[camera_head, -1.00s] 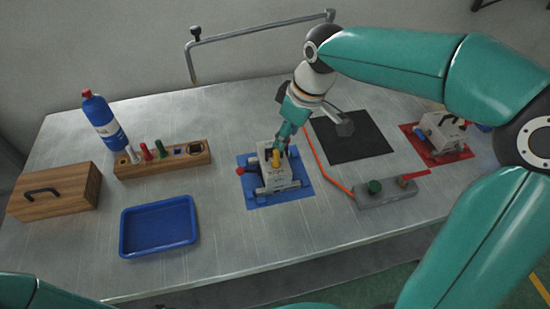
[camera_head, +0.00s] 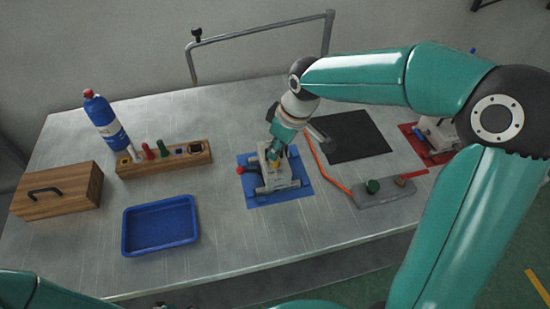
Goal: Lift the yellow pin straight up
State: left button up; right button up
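The yellow pin (camera_head: 275,163) stands at the top of the grey mold block (camera_head: 282,180), which sits on a blue mat (camera_head: 259,201). Only a small part of the pin shows. My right gripper (camera_head: 274,155) points down from above, with its fingertips at the pin and partly covering it. I cannot tell whether the fingers are closed on it. A red knob (camera_head: 240,170) sticks out at the block's left side. My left arm shows only as a teal link at the lower left; its gripper is out of view.
A wooden rack (camera_head: 165,160) with coloured pegs, a blue bottle (camera_head: 105,122), a wooden box (camera_head: 57,190) and a blue tray (camera_head: 160,226) stand on the left. A black mat (camera_head: 350,137), a grey control box (camera_head: 384,191) and a red mat (camera_head: 420,146) lie to the right.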

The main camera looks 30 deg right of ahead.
grip_shut()
jog(key=shift+r, duration=0.1)
